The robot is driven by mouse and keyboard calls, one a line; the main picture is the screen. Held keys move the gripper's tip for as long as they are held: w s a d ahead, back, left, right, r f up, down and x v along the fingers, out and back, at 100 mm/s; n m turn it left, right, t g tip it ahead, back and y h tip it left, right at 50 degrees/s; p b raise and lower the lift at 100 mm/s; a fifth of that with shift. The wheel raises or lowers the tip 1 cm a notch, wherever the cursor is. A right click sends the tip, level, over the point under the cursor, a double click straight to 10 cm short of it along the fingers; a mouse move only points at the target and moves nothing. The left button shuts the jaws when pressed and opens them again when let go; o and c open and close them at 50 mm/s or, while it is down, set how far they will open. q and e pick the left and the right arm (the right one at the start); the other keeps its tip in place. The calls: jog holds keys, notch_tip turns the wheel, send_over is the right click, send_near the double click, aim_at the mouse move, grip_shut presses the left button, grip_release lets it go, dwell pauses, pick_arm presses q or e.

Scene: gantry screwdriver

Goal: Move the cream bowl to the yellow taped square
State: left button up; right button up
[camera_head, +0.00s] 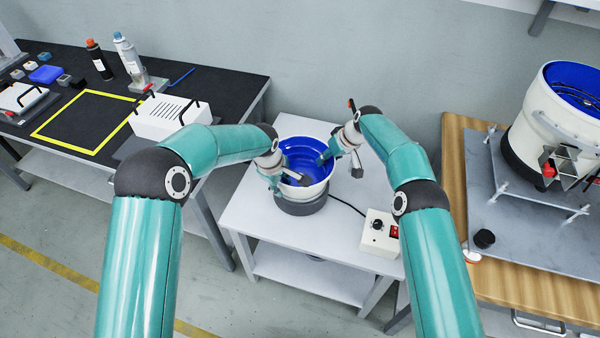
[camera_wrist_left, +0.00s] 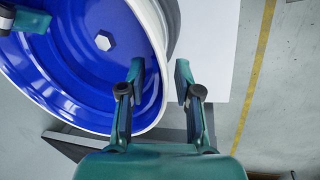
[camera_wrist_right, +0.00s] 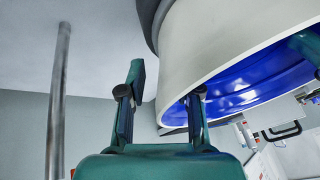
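The cream bowl (camera_head: 304,187), with a glossy blue inside, sits upright on a dark round base on a small white table. My left gripper (camera_head: 284,181) is at the bowl's left side. In the left wrist view, its fingers (camera_wrist_left: 161,82) straddle the rim, one inside and one outside, with a gap showing. My right gripper (camera_head: 339,165) is at the bowl's right rim. In the right wrist view, its fingers (camera_wrist_right: 165,90) stand apart astride the wall; the inner fingertip is partly hidden. The yellow taped square (camera_head: 88,122) lies empty on the black table at left.
A white slotted box with black handles (camera_head: 170,118) stands right of the square. Bottles (camera_head: 127,54) stand behind it. A control box (camera_head: 379,233) with a cable sits on the white table (camera_head: 262,222). A larger feeder (camera_head: 553,125) stands on the wooden bench at right.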

pick_arm(q)
jog(key=shift+w+f, duration=0.1)
jog(key=shift+f, duration=0.5)
pick_arm(e)
jog(key=shift+w+a+f, duration=0.1)
jog(key=shift+a+f, duration=0.15)
jog(key=shift+f, duration=0.35)
pick_arm(q)
grip_shut()
pick_arm(e)
grip_shut()
pick_arm(q)
jog(key=shift+r, duration=0.1)
pick_arm(e)
jog(key=shift+r, duration=0.1)
